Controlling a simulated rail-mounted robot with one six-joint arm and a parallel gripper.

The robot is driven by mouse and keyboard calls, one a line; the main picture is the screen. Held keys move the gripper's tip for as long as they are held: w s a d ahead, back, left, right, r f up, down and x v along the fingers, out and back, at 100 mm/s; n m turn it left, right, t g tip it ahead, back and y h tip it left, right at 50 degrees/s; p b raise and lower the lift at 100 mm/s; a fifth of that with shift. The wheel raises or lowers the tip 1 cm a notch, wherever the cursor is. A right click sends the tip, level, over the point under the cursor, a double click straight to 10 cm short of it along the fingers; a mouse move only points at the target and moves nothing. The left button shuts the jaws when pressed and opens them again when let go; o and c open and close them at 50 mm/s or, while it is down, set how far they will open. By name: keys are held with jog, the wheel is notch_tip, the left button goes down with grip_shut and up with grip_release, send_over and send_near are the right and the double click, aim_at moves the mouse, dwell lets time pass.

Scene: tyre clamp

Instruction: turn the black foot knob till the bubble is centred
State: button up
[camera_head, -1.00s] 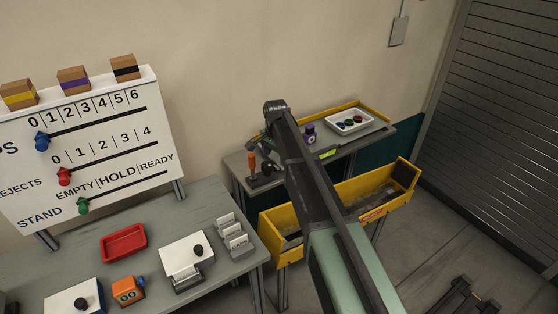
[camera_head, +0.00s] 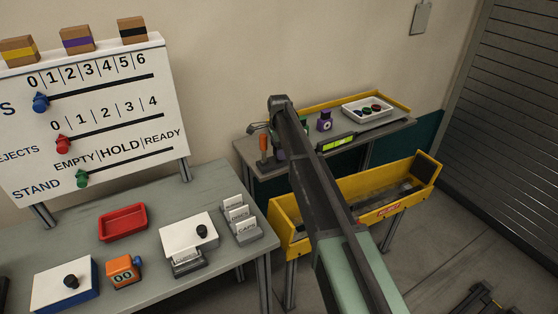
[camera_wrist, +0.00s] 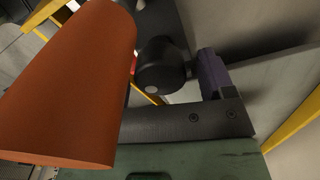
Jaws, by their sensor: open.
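A level (camera_head: 338,143) with a bright yellow-green window in a dark frame lies on the back shelf, just right of my arm. Its bubble is too small to tell. An orange handle (camera_head: 263,146) stands left of my arm. In the wrist view, a large orange handle (camera_wrist: 80,80) fills the left side close to the camera. Behind it is a black round knob (camera_wrist: 162,68), which may be the foot knob, above a dark bar with screws (camera_wrist: 195,118). A purple-grey block (camera_wrist: 212,75) stands right of it. My gripper's fingers cannot be made out in either view.
A white tray (camera_head: 368,109) with coloured pieces and a purple item (camera_head: 325,121) stand on the shelf (camera_head: 405,121). A yellow trough (camera_head: 352,190) is in front of the shelf. The grey table (camera_head: 150,215) at left holds a red tray (camera_head: 123,222) and boxes.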

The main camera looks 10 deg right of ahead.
jog(key=shift+f, duration=0.15)
jog(key=c, duration=0.9)
jog(key=shift+n, duration=0.3)
jog(key=n, duration=0.3)
jog(key=shift+n, duration=0.4)
jog(key=n, duration=0.4)
jog(key=shift+n, duration=0.4)
